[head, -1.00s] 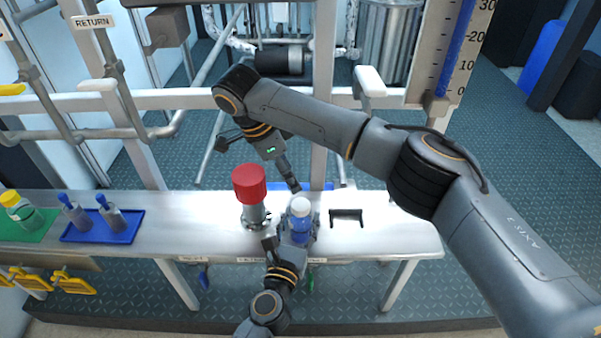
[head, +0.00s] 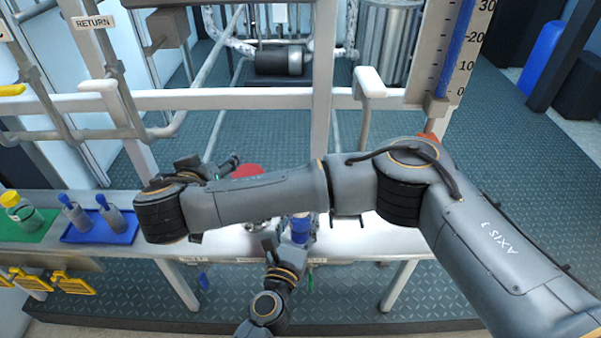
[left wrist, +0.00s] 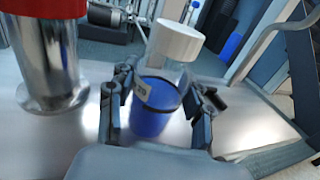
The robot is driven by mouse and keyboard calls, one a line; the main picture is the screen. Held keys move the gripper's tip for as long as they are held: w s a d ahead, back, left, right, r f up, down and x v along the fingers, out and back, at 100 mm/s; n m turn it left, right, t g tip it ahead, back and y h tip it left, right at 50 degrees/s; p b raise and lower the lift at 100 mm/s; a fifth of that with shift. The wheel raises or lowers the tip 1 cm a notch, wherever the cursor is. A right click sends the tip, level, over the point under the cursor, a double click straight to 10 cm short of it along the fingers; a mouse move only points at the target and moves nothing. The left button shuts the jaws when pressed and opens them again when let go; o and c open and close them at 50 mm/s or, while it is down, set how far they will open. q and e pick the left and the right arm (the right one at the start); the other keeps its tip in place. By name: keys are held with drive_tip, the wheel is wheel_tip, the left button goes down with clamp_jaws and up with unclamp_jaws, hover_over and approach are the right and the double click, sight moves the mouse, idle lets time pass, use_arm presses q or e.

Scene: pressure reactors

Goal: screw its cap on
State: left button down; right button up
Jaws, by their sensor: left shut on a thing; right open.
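A bottle with blue contents (head: 301,227) stands on the bench, its upper part hidden behind my right arm in the head view. The left wrist view shows the bottle (left wrist: 158,108) with a white cap (left wrist: 180,40) on its top; how tightly the cap sits cannot be told. My left gripper (left wrist: 157,100) is shut around the blue lower part, one finger on each side. My right gripper (head: 230,163) is open, left of the bottle and near a red-topped metal cylinder; nothing shows between its fingers. My right arm crosses above the bench.
The red top (head: 249,170) of the metal cylinder shows behind my right arm; its metal body (left wrist: 45,70) stands beside the bottle. A blue tray (head: 100,231) with two small bottles and a green mat (head: 38,232) lie at left. The bench's right end is clear.

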drive_tip(key=a+r+n+g+y, duration=0.35)
drive_tip(key=a+n+y, duration=0.35)
drive_tip(key=n, duration=0.9)
drive_tip(key=a+r+n+g+y, duration=0.2)
drive_tip(key=a+r+n+y, duration=0.5)
drive_tip(key=n, duration=0.9)
drive_tip(key=s+d+f+n+g+h, duration=0.35)
drive_tip(key=d+f+n+g, duration=0.45)
drive_tip(key=n, duration=0.8)
drive_tip(key=d+f+n+h, duration=0.1)
drive_tip(key=d+n+h, duration=0.2)
drive_tip(key=d, duration=0.4)
drive_tip(key=w+d+f+n+h, duration=0.1)
drive_tip(key=d+n+h, duration=0.2)
drive_tip(key=d+n, duration=0.2)
drive_tip(key=w+d+f+n+t+h, duration=0.1)
drive_tip(key=d+n+h, duration=0.3)
drive_tip(key=d, duration=0.7)
drive_tip(key=shift+f, duration=0.25)
drive_tip(key=shift+a, duration=0.1)
